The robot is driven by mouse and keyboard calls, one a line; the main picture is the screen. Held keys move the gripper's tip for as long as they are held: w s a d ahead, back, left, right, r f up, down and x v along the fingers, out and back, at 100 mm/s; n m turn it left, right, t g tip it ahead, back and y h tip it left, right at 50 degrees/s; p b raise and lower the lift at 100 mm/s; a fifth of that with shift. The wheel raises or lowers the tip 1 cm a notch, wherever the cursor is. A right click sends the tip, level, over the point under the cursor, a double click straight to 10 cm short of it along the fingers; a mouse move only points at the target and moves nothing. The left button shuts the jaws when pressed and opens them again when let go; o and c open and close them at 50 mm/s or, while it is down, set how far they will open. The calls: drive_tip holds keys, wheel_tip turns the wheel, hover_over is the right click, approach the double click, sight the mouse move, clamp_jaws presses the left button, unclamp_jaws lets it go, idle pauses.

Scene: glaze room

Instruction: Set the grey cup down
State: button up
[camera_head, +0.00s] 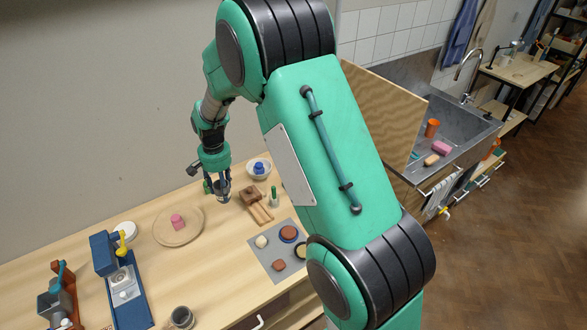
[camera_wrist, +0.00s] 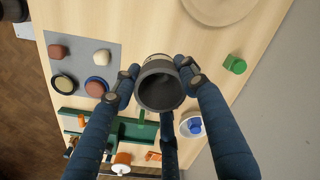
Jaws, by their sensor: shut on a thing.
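The grey cup (camera_wrist: 160,88) is between the fingertips of my gripper (camera_wrist: 160,74) in the wrist view, its dark open mouth facing the camera. My gripper is shut on it. In the head view my gripper (camera_head: 220,186) hangs over the back of the wooden table (camera_head: 85,270), and the cup (camera_head: 224,196) shows partly below the fingers. It looks upright and close to the tabletop; I cannot tell whether its base touches.
A round board (camera_head: 165,238) with a pink block is left. A green block (camera_wrist: 235,64) is near. A white bowl (camera_head: 268,175) holds something blue. Brown wooden pieces (camera_head: 249,194) and a grey mat (camera_head: 262,256) with several round things lie right. Another mug (camera_head: 181,317) stands in front.

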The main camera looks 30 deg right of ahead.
drive_tip(key=s+d+m+p, duration=0.2)
drive_tip(key=d+m+p, duration=0.35)
drive_tip(key=d, duration=2.75)
wheel_tip(320, 180, down, 11)
drive_tip(key=shift+a+r, duration=0.2)
drive_tip(key=shift+a, duration=0.1)
drive_tip(key=shift+w+n, duration=0.1)
drive_tip(key=shift+n, duration=0.15)
drive_tip(key=w+d+p, duration=0.1)
drive_tip(key=w+d, duration=0.2)
drive_tip(key=w, duration=0.4)
drive_tip(key=w+d+f+p, duration=0.1)
drive_tip(key=w+d, duration=0.2)
drive_tip(key=w, duration=0.4)
drive_tip(key=shift+w+d+f, duration=0.25)
drive_tip(key=shift+w+d, duration=0.05)
drive_tip(key=shift+f+p, duration=0.6)
drive_tip(key=shift+f, duration=1.15)
